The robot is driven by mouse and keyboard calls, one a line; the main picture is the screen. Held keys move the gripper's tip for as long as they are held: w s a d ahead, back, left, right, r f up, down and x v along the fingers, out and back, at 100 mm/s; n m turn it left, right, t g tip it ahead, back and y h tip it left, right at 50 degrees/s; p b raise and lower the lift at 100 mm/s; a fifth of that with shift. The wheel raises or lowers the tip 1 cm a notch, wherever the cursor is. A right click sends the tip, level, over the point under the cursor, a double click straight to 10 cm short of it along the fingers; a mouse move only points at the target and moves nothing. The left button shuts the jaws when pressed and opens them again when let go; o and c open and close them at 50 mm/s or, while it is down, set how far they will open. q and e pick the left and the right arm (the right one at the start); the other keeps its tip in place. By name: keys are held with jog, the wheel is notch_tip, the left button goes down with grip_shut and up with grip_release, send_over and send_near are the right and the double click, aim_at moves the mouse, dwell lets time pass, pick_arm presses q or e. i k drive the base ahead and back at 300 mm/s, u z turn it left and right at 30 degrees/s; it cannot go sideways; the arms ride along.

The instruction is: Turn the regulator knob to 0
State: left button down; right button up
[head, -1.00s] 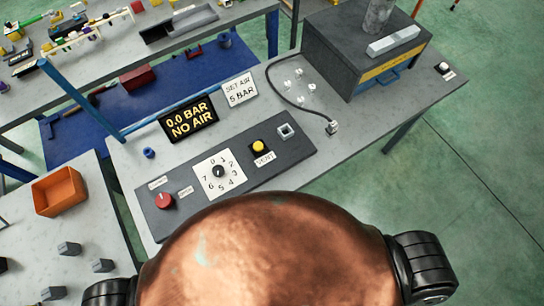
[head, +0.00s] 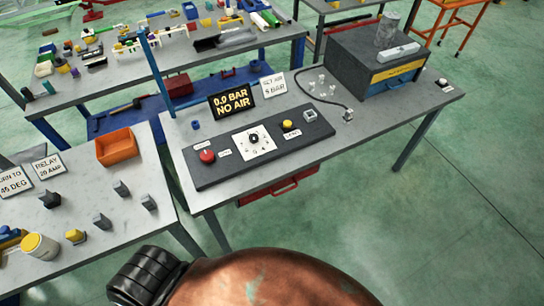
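The regulator knob (head: 253,138) is a small dark knob on a white numbered dial plate (head: 265,147), set in a dark grey control panel (head: 210,178) on the grey bench. Its pointer direction is too small to read now. A red knob (head: 207,156) sits left of the dial and a yellow button (head: 287,124) right of it. A black display (head: 231,101) behind the panel reads "0.0 BAR NO AIR". Neither of my grippers is in view.
A sign (head: 273,84) reads "SET AIR 5 BAR". A dark box (head: 350,70) stands at the bench's right, with a cable (head: 318,98) nearby. An orange bin (head: 117,147) and several small parts sit on the left table. Green floor at lower right is clear.

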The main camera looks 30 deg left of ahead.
aim_at(253, 138)
jog(key=u, duration=0.55)
jog(key=i, duration=0.5)
jog(key=u, duration=0.6)
